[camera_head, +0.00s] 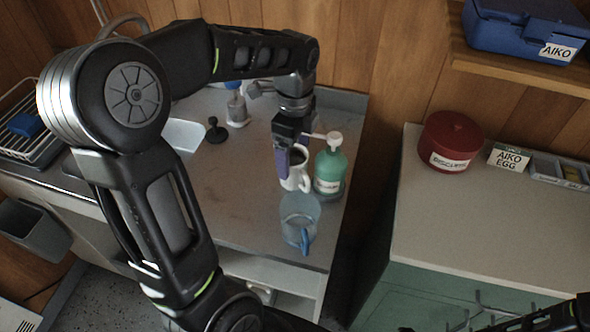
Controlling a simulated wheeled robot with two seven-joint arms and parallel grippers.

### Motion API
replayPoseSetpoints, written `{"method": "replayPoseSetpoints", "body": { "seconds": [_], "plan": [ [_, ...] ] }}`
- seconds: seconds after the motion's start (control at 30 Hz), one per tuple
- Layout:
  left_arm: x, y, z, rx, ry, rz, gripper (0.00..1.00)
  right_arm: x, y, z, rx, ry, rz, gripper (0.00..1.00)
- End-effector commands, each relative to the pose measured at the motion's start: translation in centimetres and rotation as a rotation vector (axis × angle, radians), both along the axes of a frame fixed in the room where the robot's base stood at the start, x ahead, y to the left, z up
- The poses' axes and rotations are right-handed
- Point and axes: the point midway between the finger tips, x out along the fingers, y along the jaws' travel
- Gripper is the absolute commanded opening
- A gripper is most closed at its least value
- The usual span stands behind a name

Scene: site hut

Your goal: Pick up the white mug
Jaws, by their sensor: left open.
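The white mug (298,182) stands upright on the counter, with its handle toward the lower right. My left gripper (287,163) reaches down at the mug from above. It is open, with one purple-padded finger overlapping the mug's left side. The other finger is not clearly seen, and I cannot tell whether the gripper touches the mug. The gripper hides part of the mug's rim. A part of my right arm (545,318) shows at the lower right corner; its gripper is out of view.
A green pump bottle (329,167) stands close right of the mug. A clear jug with a blue handle (301,216) stands just in front. A dark stand (216,132) and a blue-topped bottle (236,108) are behind left. A red tin (449,141) sits on the right cabinet.

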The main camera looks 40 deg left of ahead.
Motion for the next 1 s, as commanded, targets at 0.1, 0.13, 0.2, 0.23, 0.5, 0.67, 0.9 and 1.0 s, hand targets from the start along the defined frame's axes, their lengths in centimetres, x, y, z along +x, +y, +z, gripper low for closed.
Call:
{"method": "replayPoseSetpoints", "body": {
  "seconds": [0.1,0.13,0.2,0.23,0.5,0.67,0.9,1.0],
  "plan": [
    [0.01,0.00,0.03,0.000,0.000,0.000,0.87,-0.01,0.01,-0.01,0.000,0.000,0.000,0.00],
    [0.01,-0.01,0.03,0.000,-0.001,0.000,0.87,-0.01,0.01,-0.01,0.000,0.000,0.000,0.00],
    [0.01,-0.01,0.04,0.000,-0.001,0.000,0.87,-0.01,0.01,-0.01,0.000,0.000,0.000,0.00],
    [0.01,-0.01,0.04,0.000,-0.001,0.000,0.87,-0.01,0.01,-0.01,0.000,0.000,0.000,0.00],
    [0.02,-0.01,0.06,0.000,-0.001,0.000,0.78,-0.01,0.01,0.00,0.000,0.000,0.000,0.00],
    [0.02,-0.01,0.06,0.000,-0.001,0.000,0.65,-0.01,0.01,0.00,0.000,0.000,0.000,0.00],
    [0.02,-0.01,0.06,0.000,-0.001,0.000,0.45,0.00,0.01,0.00,0.000,0.000,0.000,0.00],
    [0.02,-0.01,0.06,0.000,-0.001,0.000,0.37,0.00,0.01,0.00,0.000,0.000,0.000,0.00]
  ]
}}
